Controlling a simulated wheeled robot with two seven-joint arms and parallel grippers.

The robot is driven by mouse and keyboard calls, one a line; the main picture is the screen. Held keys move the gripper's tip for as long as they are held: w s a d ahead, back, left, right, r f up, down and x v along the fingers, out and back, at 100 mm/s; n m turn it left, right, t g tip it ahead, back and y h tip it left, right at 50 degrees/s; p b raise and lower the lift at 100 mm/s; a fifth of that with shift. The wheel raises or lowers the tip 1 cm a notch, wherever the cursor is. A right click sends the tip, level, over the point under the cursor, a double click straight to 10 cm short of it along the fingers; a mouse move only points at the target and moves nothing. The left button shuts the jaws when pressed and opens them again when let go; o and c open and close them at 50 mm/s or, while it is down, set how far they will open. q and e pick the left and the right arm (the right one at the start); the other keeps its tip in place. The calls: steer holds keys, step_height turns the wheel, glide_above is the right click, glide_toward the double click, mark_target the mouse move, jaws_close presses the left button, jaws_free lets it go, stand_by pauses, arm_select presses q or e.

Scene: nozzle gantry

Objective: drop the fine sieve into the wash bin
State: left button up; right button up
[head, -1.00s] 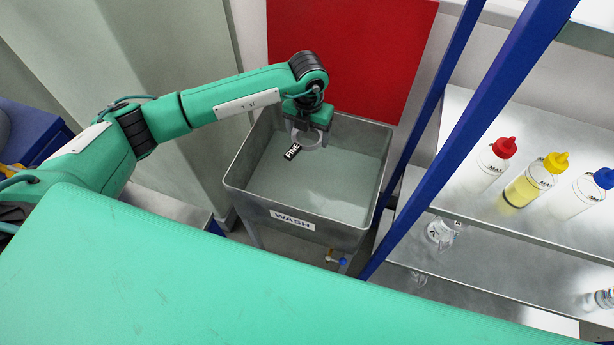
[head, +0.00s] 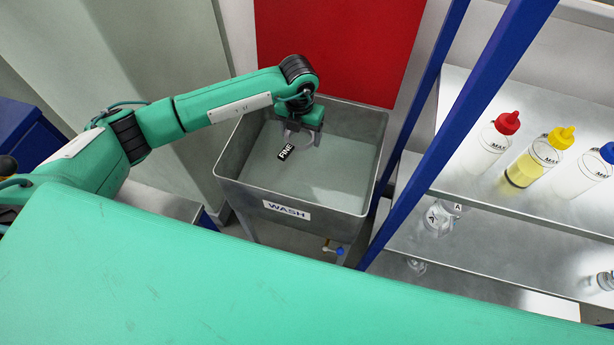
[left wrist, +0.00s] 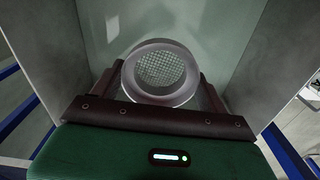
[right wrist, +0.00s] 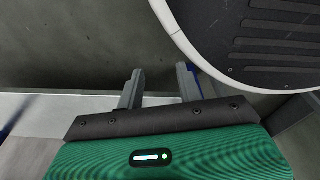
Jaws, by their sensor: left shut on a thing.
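The fine sieve (head: 307,140), a small pale ring with a black FINE tag (head: 286,151), hangs from my left gripper (head: 302,132) inside the mouth of the wash bin (head: 240,193). The bin is a grey metal tub with a WASH label on its front. In the left wrist view the sieve (left wrist: 160,72) shows its ring and mesh between the two fingers of my left gripper (left wrist: 160,88), which is shut on it. The bin's walls surround it there. My right gripper (right wrist: 160,86) is open and empty, away from the bin; the head view does not show it.
A blue-framed shelf unit (head: 455,95) stands right of the bin, with red-, yellow- and blue-capped bottles (head: 537,160) on top and clear glassware (head: 440,216) below. A red panel (head: 340,50) is behind the bin. A tap (head: 338,250) sits under its front.

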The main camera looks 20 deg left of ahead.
arm_select(q)
steer(key=o, duration=1)
steer(key=shift+o, duration=0.2)
step_height(320, 180, up, 14)
steer(key=b, duration=0.1)
arm_select(e)
steer(key=w+r, duration=0.1)
steer(key=w+a+r, duration=0.1)
steer(key=shift+w+r, duration=0.2)
steer(key=shift+w, duration=0.15)
arm_select(q)
steer(key=shift+f, duration=0.1)
arm_select(e)
steer(key=shift+s, duration=0.1)
